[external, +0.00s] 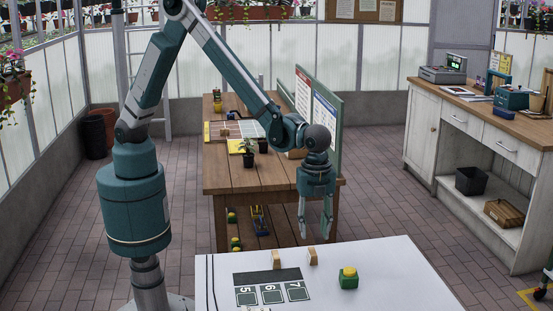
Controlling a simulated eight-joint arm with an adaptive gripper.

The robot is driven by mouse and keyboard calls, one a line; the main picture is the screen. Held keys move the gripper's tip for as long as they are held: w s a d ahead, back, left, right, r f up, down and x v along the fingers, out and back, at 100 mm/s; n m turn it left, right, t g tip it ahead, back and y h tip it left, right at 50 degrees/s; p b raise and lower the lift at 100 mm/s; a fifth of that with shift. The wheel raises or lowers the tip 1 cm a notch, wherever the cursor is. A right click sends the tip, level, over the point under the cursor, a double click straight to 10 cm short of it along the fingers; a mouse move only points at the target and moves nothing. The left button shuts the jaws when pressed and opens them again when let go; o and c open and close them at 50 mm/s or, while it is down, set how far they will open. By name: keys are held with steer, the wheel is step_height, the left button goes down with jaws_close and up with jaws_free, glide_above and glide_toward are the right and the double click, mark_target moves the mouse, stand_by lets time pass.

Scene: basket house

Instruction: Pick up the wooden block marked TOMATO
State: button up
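Two small wooden blocks stand on the white table in the external view: a left block (276,260) and a right block (312,256). No marking is readable on either, so I cannot tell which one, if either, says TOMATO. My gripper (315,236) points down above the far edge of the white table, over and slightly behind the right block. Its two fingers are apart with nothing visible between them. It looks clear of both blocks.
The white table (398,270) has a dark strip (268,276) and numbered squares 5, 6 and 7 (297,291). A green block with a yellow top (348,279) stands right of them. A wooden bench (226,180) with plants and boards stands behind. The table's right side is clear.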

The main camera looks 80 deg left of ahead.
mark_target(313, 251)
steer(key=shift+s+d+f, duration=0.15)
steer(key=shift+d+f, duration=0.25)
steer(key=shift+d, duration=0.15)
steer(key=shift+f, duration=0.1)
steer(key=shift+f, duration=1.2)
steer(key=shift+f, duration=0.1)
steer(key=shift+a+f+b, duration=0.1)
steer(key=shift+f+b, duration=0.25)
steer(key=shift+f, duration=2.15)
steer(key=shift+c, duration=0.6)
steer(key=c, duration=0.7)
